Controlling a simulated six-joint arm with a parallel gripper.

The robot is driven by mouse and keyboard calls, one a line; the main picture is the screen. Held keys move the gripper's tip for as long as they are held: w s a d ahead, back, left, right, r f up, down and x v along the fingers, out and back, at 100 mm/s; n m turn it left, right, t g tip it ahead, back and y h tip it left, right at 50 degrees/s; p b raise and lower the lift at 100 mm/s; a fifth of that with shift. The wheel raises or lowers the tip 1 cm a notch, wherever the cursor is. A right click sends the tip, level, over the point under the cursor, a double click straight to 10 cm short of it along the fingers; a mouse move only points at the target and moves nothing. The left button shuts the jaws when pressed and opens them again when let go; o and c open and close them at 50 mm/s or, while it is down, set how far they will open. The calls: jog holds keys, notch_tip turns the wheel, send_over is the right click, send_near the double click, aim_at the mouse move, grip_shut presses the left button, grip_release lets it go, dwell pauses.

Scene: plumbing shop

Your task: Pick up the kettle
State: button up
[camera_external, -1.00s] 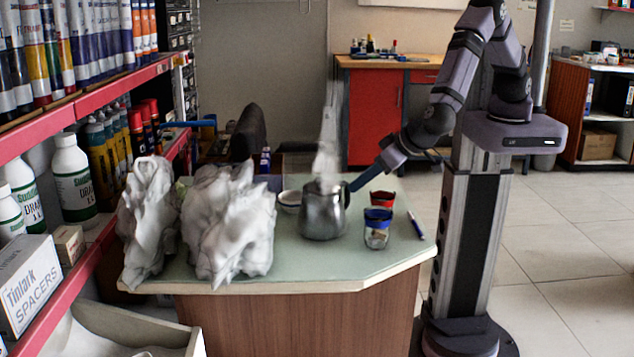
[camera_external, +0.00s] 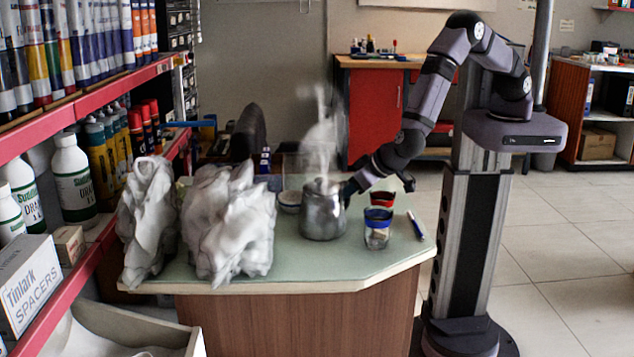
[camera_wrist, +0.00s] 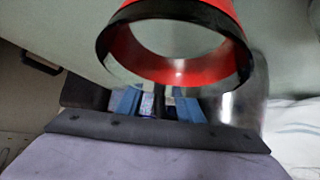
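The kettle (camera_external: 322,212) is a grey metal pot standing upright on the green tabletop, with steam rising from it in the external view. Its handle side faces right, toward my gripper (camera_external: 349,188). In the wrist view, my gripper's blue fingers (camera_wrist: 157,104) stand apart, with a narrow dark upright piece between them that may be the handle. Space shows beside that piece, so the fingers look open around it, not closed on it. A shiny metal surface (camera_wrist: 245,95), probably the kettle's side, shows at the right. The contact itself is hidden.
A red-rimmed cup (camera_external: 381,199) stands just right of my gripper; a red ring with a black rim (camera_wrist: 178,75) fills the wrist view close up. A blue-rimmed glass (camera_external: 377,230) and a pen (camera_external: 416,226) are nearby. White crumpled shapes (camera_external: 230,225) stand left; a bowl (camera_external: 290,201) is behind.

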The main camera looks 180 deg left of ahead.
jog(key=shift+s+d+f, duration=0.25)
jog(key=shift+d+f, duration=0.1)
jog(key=shift+f, duration=0.1)
jog(key=shift+c, duration=0.2)
grip_shut()
jog(key=shift+r, duration=0.1)
jog(key=shift+d+r, duration=0.1)
jog(key=shift+r, duration=0.05)
notch_tip(320, 180, up, 9)
jog(key=shift+r, duration=0.2)
dwell(0.8)
jog(key=shift+r, duration=0.1)
